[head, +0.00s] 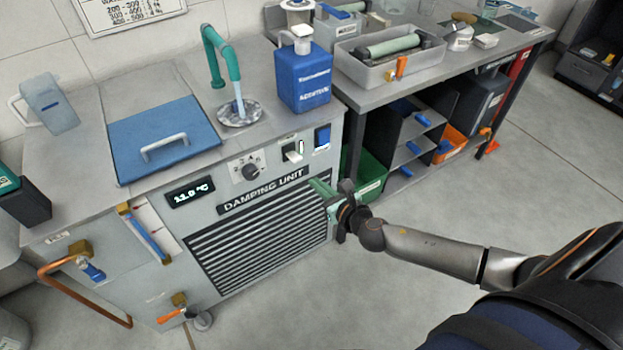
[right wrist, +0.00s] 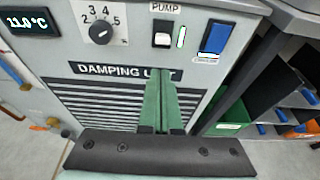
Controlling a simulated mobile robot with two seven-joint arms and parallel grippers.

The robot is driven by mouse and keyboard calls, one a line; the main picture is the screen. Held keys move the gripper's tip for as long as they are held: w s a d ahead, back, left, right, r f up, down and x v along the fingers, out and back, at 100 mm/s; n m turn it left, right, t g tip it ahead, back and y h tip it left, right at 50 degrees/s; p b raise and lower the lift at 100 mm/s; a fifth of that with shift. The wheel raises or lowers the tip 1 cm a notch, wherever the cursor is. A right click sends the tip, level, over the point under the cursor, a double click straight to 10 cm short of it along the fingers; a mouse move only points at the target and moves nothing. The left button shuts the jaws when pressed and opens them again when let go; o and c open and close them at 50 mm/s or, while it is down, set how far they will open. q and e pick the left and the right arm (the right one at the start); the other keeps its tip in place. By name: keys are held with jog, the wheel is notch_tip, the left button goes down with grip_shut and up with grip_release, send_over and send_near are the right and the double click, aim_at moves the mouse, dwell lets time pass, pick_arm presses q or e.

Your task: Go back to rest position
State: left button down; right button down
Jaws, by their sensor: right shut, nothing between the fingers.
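My right gripper (head: 322,189) is in front of the damping unit (head: 215,200), near the right end of its name label and below the switches. In the right wrist view its two green fingers (right wrist: 163,90) lie together, shut and empty, and cover part of the label. I cannot tell whether the fingertips touch the panel. My left gripper is not in view.
A blue lid (head: 165,130), a running tap (head: 232,75) and a blue bottle (head: 303,80) are on the unit's top. A bench (head: 400,92) with a grey tray and shelves stands to the right. A copper pipe (head: 85,295) juts out at left. The floor (head: 430,210) at right is clear.

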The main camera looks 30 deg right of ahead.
jog(key=shift+s+r, duration=0.2)
jog(key=shift+s, duration=0.05)
dwell(0.4)
